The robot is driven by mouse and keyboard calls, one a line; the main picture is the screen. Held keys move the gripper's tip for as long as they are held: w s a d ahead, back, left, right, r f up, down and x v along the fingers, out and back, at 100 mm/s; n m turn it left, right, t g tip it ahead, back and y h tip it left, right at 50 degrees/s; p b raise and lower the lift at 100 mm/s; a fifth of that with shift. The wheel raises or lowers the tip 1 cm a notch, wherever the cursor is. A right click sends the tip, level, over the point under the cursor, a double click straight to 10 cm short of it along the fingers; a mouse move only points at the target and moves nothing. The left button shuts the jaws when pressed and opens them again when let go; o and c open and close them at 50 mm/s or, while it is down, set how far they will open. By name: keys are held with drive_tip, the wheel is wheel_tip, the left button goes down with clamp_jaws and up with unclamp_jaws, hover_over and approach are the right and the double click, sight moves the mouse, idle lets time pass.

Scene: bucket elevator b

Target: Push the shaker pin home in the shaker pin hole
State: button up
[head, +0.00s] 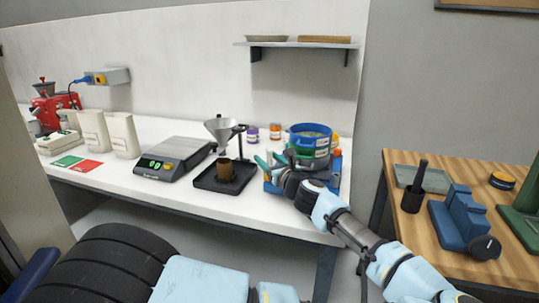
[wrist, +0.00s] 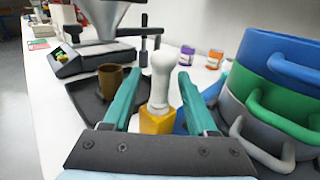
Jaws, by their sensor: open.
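A white round-headed pin (wrist: 162,72), which looks like the shaker pin, stands upright at a yellow block (wrist: 157,121) in the wrist view. My gripper (wrist: 157,80) is open, with one teal finger on each side of the pin and a visible gap to both. The pin's lower end is hidden, so I cannot tell how deep it sits in a hole. In the head view my gripper (head: 266,160) is at the left side of the shaker; the pin is not clear there. The shaker has stacked blue, green and grey rings (head: 308,141) on a blue base (head: 332,182).
Left of my gripper stand a black tray with a funnel stand (head: 212,180) and a brown cup (head: 225,170). A scale (head: 172,158) is farther left. Small jars (head: 275,131) stand behind. The ring handles (wrist: 268,145) are close on the right in the wrist view.

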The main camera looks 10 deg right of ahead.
drive_tip(key=shift+x, duration=1)
clamp_jaws()
